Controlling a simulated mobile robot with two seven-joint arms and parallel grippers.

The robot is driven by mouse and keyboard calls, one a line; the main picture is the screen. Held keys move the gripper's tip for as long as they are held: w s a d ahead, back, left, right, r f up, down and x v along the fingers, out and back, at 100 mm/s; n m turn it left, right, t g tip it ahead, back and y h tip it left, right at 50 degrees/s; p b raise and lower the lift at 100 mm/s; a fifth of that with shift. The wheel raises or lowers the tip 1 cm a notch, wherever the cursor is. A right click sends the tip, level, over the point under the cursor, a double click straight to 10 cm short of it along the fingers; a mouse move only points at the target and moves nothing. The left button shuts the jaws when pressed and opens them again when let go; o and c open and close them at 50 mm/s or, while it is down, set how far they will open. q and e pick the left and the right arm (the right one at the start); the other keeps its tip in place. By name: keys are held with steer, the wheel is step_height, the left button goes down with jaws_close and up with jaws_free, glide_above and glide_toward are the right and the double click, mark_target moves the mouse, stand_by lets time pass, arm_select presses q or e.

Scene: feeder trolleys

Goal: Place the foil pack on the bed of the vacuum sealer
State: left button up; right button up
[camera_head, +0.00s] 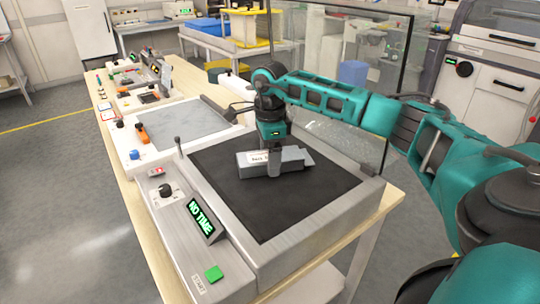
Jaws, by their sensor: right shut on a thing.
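The vacuum sealer (285,253) stands on the wooden table with its dark bed (235,200) exposed and its clear lid (318,112) raised behind. The foil pack (292,160), a silver-grey block with a white label, is at the far middle part of the bed. My right gripper (274,172) comes down from above and is shut on the pack. Its fingers cover the pack's middle. The pack looks level and very low over the bed; I cannot tell whether it touches. My left gripper is not in view.
The sealer's front panel has a knob (166,190), a "NO TIME" display (201,218) and a green button (213,273). A machine with a grey plate (172,126) stands beyond it on the table. Most of the bed is bare. A trolley with a yellow bin (248,28) is behind.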

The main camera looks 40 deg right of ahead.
steer(key=o, duration=1.2)
steer(key=shift+f, duration=0.1)
step_height(320, 180, up, 12)
steer(key=shift+r+p, duration=0.2)
steer(key=shift+p, duration=0.25)
steer(key=shift+s, duration=0.1)
